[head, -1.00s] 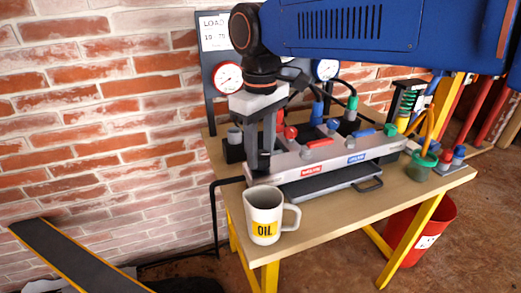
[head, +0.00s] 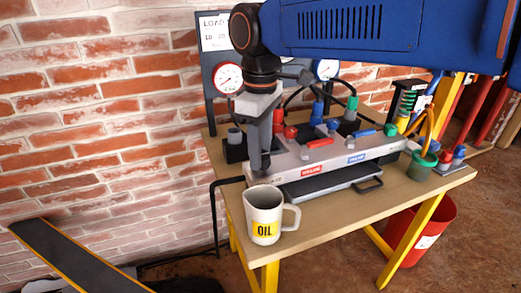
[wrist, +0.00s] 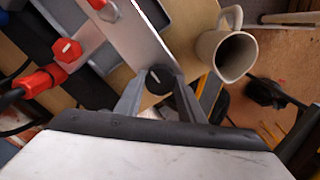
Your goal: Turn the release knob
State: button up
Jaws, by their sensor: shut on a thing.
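The release knob (wrist: 158,79) is a small black knob with a pale mark, at the near end of the grey manifold block (wrist: 148,40) in the wrist view. My gripper (wrist: 158,92) has one finger on each side of the knob and is shut on it. In the head view my gripper (head: 258,165) points down at the left end of the block (head: 340,155). The fingers overlap there and hide the knob.
A white mug (head: 264,215) labelled OIL stands close in front of the gripper, near the table's (head: 400,195) front edge. Red, blue and green fittings with hoses crowd the block's back. A gauge panel (head: 214,85) stands behind. A green cup (head: 421,165) is at right.

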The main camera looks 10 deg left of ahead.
jog(key=o, duration=1)
jog(key=shift+o, duration=0.2)
jog(key=shift+r, duration=0.1)
notch_tip(320, 180, up, 17)
jog(key=shift+d+r, duration=0.1)
jog(key=d+f+m+t+y, duration=0.1)
jog(key=d+f+m, duration=0.4)
jog(key=d, duration=0.7)
jog(key=d+f+m+t, duration=0.1)
jog(key=d+f+m, duration=0.2)
jog(key=d+f, duration=0.7)
jog(key=s+d+f+m+t, duration=0.1)
jog(key=s+d+f+m, duration=0.3)
jog(key=d+f, duration=0.4)
jog(key=s+d+f+m+t+h, duration=0.1)
jog(key=s+d+f+m, duration=0.3)
jog(key=d, duration=0.6)
notch_tip(320, 180, down, 4)
jog(key=s, duration=0.2)
jog(key=shift+s+d+t, duration=0.25)
jog(key=shift+s+t, duration=0.05)
jog(key=shift+t, duration=0.1)
